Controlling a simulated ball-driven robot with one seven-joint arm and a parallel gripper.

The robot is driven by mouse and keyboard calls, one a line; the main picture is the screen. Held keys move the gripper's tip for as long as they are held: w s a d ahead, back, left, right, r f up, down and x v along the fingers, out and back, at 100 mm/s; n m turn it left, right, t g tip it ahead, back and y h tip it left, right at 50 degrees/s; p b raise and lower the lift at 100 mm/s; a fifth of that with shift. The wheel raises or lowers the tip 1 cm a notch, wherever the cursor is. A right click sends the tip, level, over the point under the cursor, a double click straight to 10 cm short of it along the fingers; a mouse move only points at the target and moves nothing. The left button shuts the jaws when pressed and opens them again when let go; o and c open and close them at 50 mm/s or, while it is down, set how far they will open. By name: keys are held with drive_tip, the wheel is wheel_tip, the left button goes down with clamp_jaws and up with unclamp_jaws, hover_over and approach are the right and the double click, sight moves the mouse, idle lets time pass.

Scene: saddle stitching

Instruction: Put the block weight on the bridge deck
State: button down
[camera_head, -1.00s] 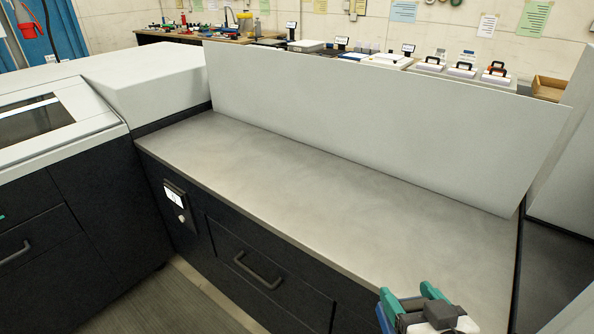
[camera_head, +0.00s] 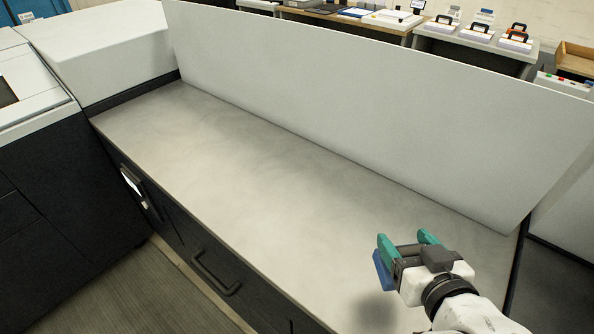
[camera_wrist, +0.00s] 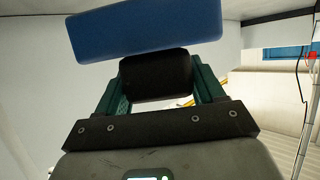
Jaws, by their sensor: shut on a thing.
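The block weight shows in the wrist view as a blue slab (camera_wrist: 145,30) with a black part (camera_wrist: 155,76) between my green fingers. In the head view its blue side (camera_head: 382,272) shows beside the fingers. My gripper (camera_head: 406,241) is shut on the black part and holds the weight over the right front part of the bridge deck (camera_head: 250,170), the long bare grey surface. A dark shadow lies on the deck below the gripper. The gap between the weight and the deck is hard to judge.
A tall light panel (camera_head: 370,110) stands along the deck's back edge. A pale machine housing (camera_head: 105,50) closes the left end. The deck is otherwise clear.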

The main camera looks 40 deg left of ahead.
drive_tip(key=shift+w+r, duration=0.1)
drive_tip(key=shift+r, duration=0.1)
drive_tip(key=shift+f+p, duration=0.4)
drive_tip(key=shift+f, duration=4.5)
drive_tip(key=shift+f, duration=0.1)
drive_tip(key=c, duration=0.6)
unclamp_jaws()
drive_tip(key=shift+f, duration=0.3)
drive_tip(key=o, duration=0.5)
drive_tip(key=shift+r, duration=0.1)
drive_tip(key=shift+d+r, duration=0.1)
drive_tip(key=b+v, duration=0.1)
drive_tip(key=v, duration=0.6)
drive_tip(key=shift+s+d, duration=0.1)
drive_tip(key=shift+s, duration=0.15)
